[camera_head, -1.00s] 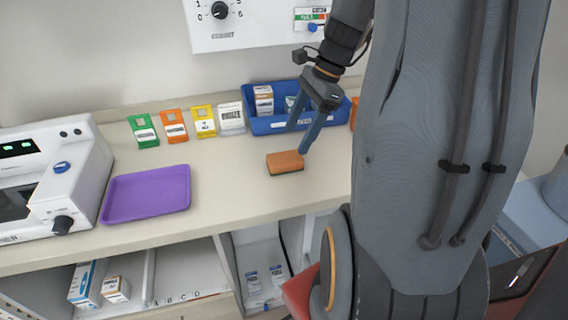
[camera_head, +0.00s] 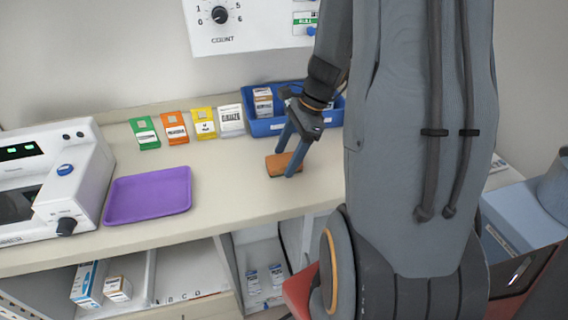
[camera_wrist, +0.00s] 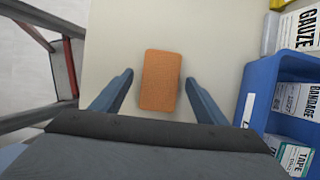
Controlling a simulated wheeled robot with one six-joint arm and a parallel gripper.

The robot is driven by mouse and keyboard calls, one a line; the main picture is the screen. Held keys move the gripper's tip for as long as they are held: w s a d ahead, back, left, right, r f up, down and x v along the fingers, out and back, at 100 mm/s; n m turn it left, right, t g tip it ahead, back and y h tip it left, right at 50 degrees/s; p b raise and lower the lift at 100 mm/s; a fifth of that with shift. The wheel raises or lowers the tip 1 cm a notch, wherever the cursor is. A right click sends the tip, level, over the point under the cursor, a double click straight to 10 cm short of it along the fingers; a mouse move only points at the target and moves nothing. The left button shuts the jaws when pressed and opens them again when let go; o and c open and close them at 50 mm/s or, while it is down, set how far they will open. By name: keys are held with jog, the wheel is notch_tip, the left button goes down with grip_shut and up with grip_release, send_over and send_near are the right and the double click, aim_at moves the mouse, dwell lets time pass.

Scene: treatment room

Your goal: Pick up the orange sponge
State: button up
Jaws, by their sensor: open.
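The orange sponge (camera_head: 276,165) lies flat on the counter, in front of the blue bin. In the head view my gripper (camera_head: 286,163) is over it, with the blue fingers pointing down and partly covering its right part. In the wrist view the orange sponge (camera_wrist: 160,80) lies between the two open fingers of my gripper (camera_wrist: 160,92). A gap shows on each side, so neither finger appears to touch it. I cannot tell the exact height of the fingertips above the counter.
A blue bin (camera_head: 268,126) with boxes stands behind the sponge. Green, orange, yellow and white packets line the back. A purple tray (camera_head: 148,213) lies left, beside a white machine (camera_head: 78,182). The counter (camera_head: 225,195) between tray and sponge is clear.

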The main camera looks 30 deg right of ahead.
aim_at(286, 159)
jog(key=shift+f, duration=0.25)
dwell(0.4)
jog(key=c, duration=1.2)
jog(key=shift+r, duration=0.1)
notch_tip(286, 159, up, 10)
jog(key=b, duration=0.1)
jog(key=shift+r, duration=0.2)
